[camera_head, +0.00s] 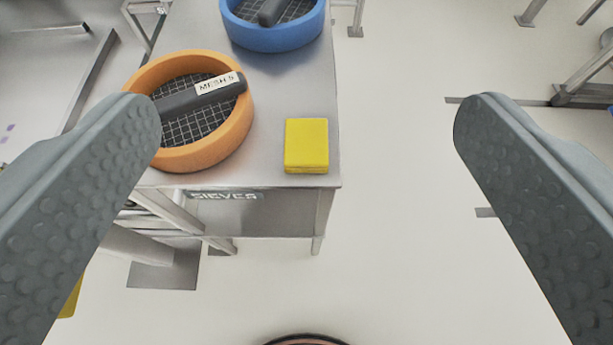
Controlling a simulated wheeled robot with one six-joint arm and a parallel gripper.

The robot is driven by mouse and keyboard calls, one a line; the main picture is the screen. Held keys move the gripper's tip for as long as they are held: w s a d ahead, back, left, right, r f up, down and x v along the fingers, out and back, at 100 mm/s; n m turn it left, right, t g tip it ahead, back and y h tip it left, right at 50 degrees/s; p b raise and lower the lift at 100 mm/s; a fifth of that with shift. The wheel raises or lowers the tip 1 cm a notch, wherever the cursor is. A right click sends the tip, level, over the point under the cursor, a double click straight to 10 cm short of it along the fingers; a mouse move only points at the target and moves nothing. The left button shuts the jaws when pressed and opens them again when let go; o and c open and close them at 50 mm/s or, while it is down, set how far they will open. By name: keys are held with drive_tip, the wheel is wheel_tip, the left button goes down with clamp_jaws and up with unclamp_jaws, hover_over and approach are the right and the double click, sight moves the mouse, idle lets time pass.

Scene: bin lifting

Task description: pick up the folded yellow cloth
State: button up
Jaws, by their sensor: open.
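The folded yellow cloth (306,144) is a small flat rectangular block. It lies on the metal table top (268,95) close to the front right corner. My gripper (307,112) is open, with one grey textured finger at the left and one at the right of the view. The cloth shows in the gap between the fingers, beyond them and apart from both. Nothing is held. The left finger's tip overlaps the edge of an orange sieve in the picture.
The orange round sieve (238,128) with a dark handle labelled "MESH 5" stands left of the cloth. A blue sieve (275,38) stands farther back. The table front bears a "SIEVER" label (224,195). Open pale floor (400,200) lies right of the table. Metal frames stand at the upper right.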

drive_tip(key=w+f+g, duration=0.4)
drive_tip(key=w+g, duration=0.1)
drive_tip(key=w, duration=0.4)
drive_tip(key=g, duration=0.8)
hover_over(306, 140)
wheel_tip(306, 140, down, 7)
wheel_tip(306, 140, down, 17)
drive_tip(key=shift+f, duration=0.2)
drive_tip(key=c, duration=1.1)
drive_tip(key=shift+r, duration=0.1)
wheel_tip(306, 140, up, 10)
drive_tip(key=shift+f, duration=0.1)
